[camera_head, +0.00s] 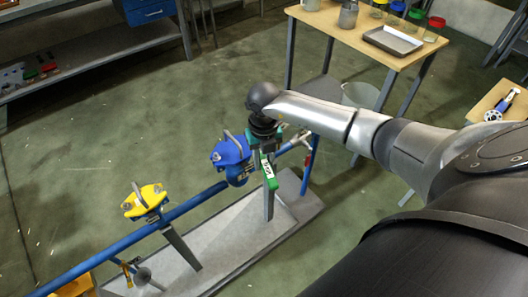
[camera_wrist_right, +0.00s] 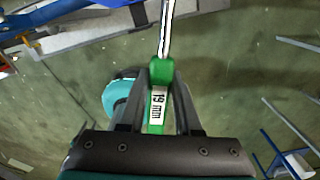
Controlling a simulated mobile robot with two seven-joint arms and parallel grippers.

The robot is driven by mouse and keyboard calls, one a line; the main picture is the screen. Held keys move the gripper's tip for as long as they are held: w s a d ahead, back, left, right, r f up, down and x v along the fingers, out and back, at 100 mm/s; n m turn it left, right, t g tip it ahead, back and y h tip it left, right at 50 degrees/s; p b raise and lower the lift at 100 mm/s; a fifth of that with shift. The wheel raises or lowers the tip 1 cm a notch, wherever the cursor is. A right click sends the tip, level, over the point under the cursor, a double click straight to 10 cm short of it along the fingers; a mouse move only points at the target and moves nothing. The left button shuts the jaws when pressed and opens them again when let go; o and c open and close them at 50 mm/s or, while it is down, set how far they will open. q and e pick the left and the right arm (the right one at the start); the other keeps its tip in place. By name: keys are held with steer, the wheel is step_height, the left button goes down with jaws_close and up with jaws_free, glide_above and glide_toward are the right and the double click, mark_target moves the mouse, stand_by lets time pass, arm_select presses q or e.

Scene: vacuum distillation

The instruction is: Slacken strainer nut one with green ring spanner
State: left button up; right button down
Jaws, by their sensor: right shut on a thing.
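The green ring spanner (camera_wrist_right: 157,108), marked 19 mm, sits between the two fingers of my right gripper (camera_wrist_right: 160,85). Its bare metal shank (camera_wrist_right: 166,30) runs up out of the wrist view, so its ring end is not seen there. In the head view the green spanner (camera_head: 269,173) hangs below my right wrist, just right of a blue fitting (camera_head: 232,154) on the blue pipe. My right gripper (camera_head: 264,152) is partly hidden by the wrist. I cannot pick out strainer nut one. My left gripper is out of view.
The blue pipe (camera_head: 197,201) runs above a grey plinth (camera_head: 222,256) and carries a yellow fitting (camera_head: 146,199). A wooden table (camera_head: 345,38) with a metal tray (camera_head: 392,41) and jars stands behind. Green floor left of the pipe is clear.

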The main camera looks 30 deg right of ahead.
steer(key=shift+f+b, duration=0.9)
steer(key=shift+f, duration=0.35)
steer(key=shift+d, duration=0.1)
stand_by(0.3)
steer(key=d+n, duration=0.1)
steer(key=d+n+b, duration=0.1)
steer(key=shift+s+d, duration=0.2)
steer(key=shift+d, duration=0.15)
steer(key=shift+f, duration=0.1)
